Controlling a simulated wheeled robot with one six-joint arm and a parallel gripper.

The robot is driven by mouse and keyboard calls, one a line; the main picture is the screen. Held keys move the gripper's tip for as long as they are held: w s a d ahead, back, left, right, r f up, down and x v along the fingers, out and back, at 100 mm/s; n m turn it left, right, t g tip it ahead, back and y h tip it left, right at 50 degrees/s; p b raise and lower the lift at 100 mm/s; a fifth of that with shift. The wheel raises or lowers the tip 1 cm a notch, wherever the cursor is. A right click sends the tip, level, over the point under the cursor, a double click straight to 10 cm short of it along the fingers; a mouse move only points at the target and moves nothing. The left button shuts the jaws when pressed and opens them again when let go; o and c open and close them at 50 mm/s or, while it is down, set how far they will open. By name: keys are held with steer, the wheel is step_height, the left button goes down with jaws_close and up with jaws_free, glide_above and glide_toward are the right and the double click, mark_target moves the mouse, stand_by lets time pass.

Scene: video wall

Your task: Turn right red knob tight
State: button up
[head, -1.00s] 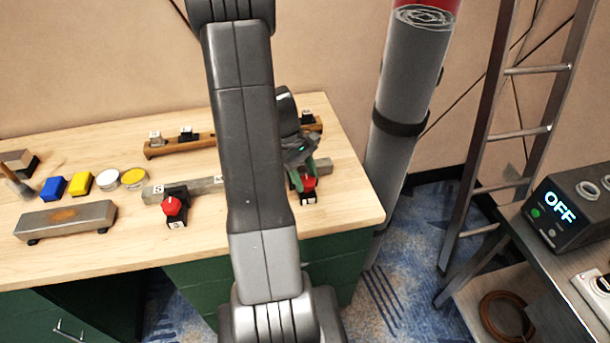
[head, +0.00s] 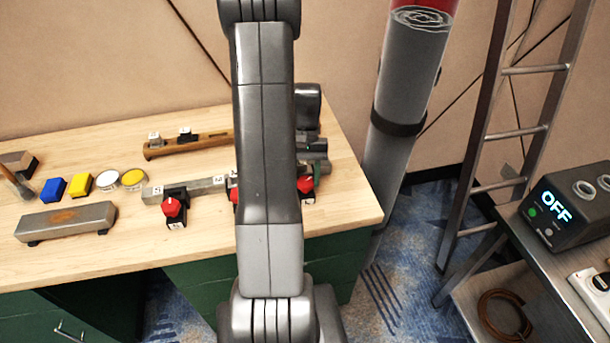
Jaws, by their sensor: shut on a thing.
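The right red knob (head: 305,185) sits on a black block at the right end of the grey bar, near the right side of the workbench. A middle red knob (head: 235,196) shows only as a sliver beside my arm. A left red knob (head: 172,207) stands on its own black block, clear of the gripper.
Blue (head: 53,188) and yellow (head: 80,183) blocks and a grey metal block (head: 65,221) lie at left. A tall grey roll (head: 405,95) stands just right of the bench.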

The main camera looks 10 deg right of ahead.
steer(key=m+y, duration=0.1)
steer(key=m, duration=0.2)
steer(key=shift+d+m, duration=0.15)
steer(key=shift+m, duration=0.25)
steer(key=shift+m+t+y, duration=0.7)
steer(key=shift+m, duration=1.3)
steer(key=shift+s, duration=0.1)
steer(key=o, duration=1)
steer(key=v, duration=1.4)
steer(key=shift+d+b, duration=0.15)
steer(key=shift+b, duration=0.15)
steer(key=shift+s+f, duration=0.1)
steer(key=shift+f, duration=0.05)
